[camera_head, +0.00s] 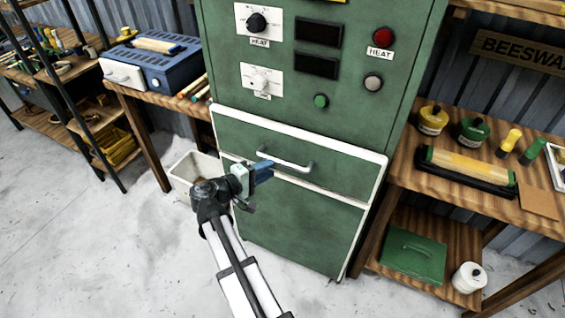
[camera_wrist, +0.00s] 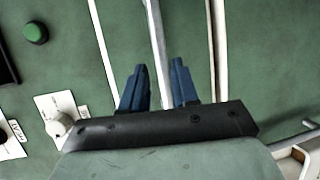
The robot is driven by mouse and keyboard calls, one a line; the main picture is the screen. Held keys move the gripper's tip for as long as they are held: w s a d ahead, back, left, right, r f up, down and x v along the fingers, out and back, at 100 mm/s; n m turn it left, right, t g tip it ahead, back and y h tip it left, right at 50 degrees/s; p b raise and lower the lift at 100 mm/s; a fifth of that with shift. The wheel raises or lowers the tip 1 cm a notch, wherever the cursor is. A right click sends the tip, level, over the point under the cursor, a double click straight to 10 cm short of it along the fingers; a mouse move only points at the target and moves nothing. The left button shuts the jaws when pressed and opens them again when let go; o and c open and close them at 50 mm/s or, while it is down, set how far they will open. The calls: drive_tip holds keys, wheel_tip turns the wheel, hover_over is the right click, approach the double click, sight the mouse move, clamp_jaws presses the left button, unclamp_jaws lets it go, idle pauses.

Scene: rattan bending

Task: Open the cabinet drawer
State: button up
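The green cabinet (camera_head: 310,235) has a drawer (camera_head: 235,130) with a white-trimmed front. The drawer front looks shut, flush with the cabinet. A silver bar handle (camera_head: 290,164) runs across it. My gripper (camera_head: 265,170) is at the left part of the handle, its blue fingers pointing at the drawer. In the wrist view, my gripper (camera_wrist: 159,68) has its fingers apart, and the handle (camera_wrist: 155,30) runs between them in the picture with a gap on each side. I cannot tell whether the fingertips reach around the bar in depth.
Above the drawer are knobs, a red button (camera_head: 383,37) and a green button (camera_head: 321,101). A workbench (camera_head: 400,160) with jars stands close on the right. A white bin (camera_head: 186,175) sits on the floor to the left. The floor in front is clear.

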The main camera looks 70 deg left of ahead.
sight(282, 162)
drive_tip(key=x, duration=0.6)
drive_tip(key=shift+w+a, duration=0.2)
drive_tip(key=shift+w, duration=0.2)
drive_tip(key=shift+c, duration=0.2)
clamp_jaws()
